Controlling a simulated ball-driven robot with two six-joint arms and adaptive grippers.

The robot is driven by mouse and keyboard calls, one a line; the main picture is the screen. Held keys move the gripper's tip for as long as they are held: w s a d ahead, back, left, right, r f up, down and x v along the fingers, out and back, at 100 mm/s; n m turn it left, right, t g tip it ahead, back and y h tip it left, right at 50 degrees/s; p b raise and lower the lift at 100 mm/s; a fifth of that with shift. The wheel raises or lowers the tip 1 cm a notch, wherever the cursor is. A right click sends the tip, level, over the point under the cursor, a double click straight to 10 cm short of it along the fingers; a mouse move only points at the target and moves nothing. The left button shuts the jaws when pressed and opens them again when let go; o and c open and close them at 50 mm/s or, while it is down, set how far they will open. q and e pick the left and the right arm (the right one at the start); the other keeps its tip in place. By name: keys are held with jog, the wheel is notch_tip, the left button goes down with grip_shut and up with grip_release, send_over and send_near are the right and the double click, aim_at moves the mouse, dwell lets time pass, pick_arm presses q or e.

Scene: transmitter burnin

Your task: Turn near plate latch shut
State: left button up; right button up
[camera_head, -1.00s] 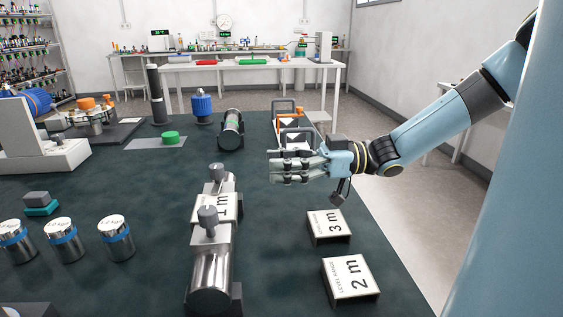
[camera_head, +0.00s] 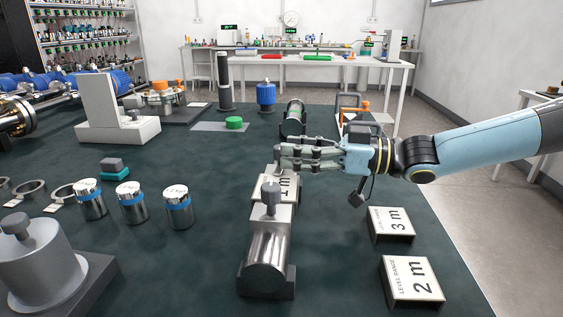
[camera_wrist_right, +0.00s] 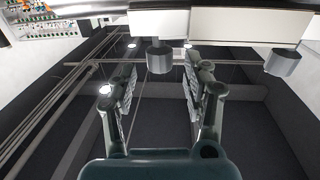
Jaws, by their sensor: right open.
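A metal transmitter cylinder (camera_head: 265,262) lies in a dark cradle on the table, with a white "1 m" plate (camera_head: 287,190) on top. The near latch knob (camera_head: 271,198), grey, stands upright at the plate's near end. The far latch knob is mostly hidden by my right gripper (camera_head: 281,158), whose fingers reach in from the right over the plate's far end. In the right wrist view my gripper (camera_wrist_right: 162,92) is open, with one knob (camera_wrist_right: 160,58) in line with the gap between its fingers. Another knob (camera_wrist_right: 283,62) is to the right. My left gripper is not in view.
"3 m" (camera_head: 391,225) and "2 m" (camera_head: 412,281) plate blocks lie to the right. Several blue-banded metal cylinders (camera_head: 132,204) stand to the left. A large grey knobbed weight (camera_head: 38,265) is at the near left. Dark table surface is clear between them.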

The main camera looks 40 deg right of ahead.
aim_at(279, 146)
jog(key=shift+b+x, duration=0.65)
jog(key=shift+x, duration=0.5)
jog(key=shift+w+a, duration=0.2)
jog(key=shift+w, duration=0.2)
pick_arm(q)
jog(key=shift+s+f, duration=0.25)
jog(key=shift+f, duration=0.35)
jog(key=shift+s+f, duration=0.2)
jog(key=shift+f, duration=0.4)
pick_arm(e)
jog(key=c, duration=0.9)
grip_shut()
jog(key=shift+w, duration=0.1)
